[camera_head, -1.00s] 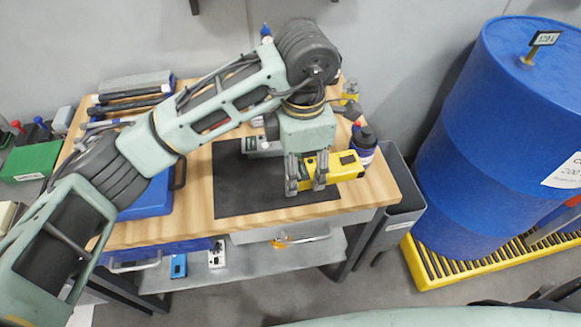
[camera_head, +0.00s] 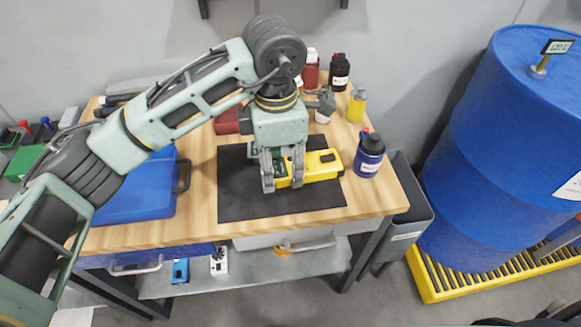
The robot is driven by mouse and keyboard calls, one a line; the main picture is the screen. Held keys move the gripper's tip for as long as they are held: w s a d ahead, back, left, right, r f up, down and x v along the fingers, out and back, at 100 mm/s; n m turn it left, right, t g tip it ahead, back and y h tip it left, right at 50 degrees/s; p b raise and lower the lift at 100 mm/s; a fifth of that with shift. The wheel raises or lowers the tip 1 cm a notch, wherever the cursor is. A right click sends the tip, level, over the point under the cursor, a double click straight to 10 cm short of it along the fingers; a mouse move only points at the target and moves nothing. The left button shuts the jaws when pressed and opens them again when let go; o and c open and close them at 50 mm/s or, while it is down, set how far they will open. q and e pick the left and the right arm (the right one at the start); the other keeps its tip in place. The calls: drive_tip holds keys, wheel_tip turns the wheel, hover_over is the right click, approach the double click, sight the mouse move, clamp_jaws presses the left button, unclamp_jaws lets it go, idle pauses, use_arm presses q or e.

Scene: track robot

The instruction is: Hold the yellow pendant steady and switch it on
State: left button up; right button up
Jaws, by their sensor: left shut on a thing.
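The yellow pendant (camera_head: 320,167) is at the right part of the dark mat on the wooden bench, with a dark patch near its right end. My left gripper (camera_head: 283,180) points down and is shut on the pendant's left part, one finger on each side of what shows. The gripper hides much of that end. I cannot tell whether the pendant touches the mat or is held just above it. No switch on it can be made out clearly. My right gripper is not in view.
The dark mat (camera_head: 240,205) has free room at its left and front. A blue case (camera_head: 140,195) lies left. Bottles stand behind, including a yellow one (camera_head: 357,104). A blue drum (camera_head: 510,130) stands far right.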

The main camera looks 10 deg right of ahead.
use_arm(q)
drive_tip(key=w+a+b, duration=0.1)
drive_tip(key=w+a, duration=0.2)
drive_tip(key=a, duration=0.2)
drive_tip(key=shift+a+b, duration=0.25)
drive_tip(key=shift+b, duration=0.05)
drive_tip(key=shift+f, duration=0.1)
idle(0.3)
drive_tip(key=shift+f+b, duration=2.3)
drive_tip(key=shift+f, duration=0.2)
drive_tip(key=shift+f+b, duration=0.55)
drive_tip(key=shift+f, duration=0.1)
drive_tip(key=shift+f+b, duration=0.35)
drive_tip(key=shift+f, duration=0.05)
drive_tip(key=shift+f+b, duration=0.35)
drive_tip(key=shift+f, duration=0.1)
drive_tip(key=shift+f+b, duration=0.7)
drive_tip(key=shift+f, duration=0.1)
drive_tip(key=shift+f+b, duration=0.45)
drive_tip(key=shift+f, duration=0.1)
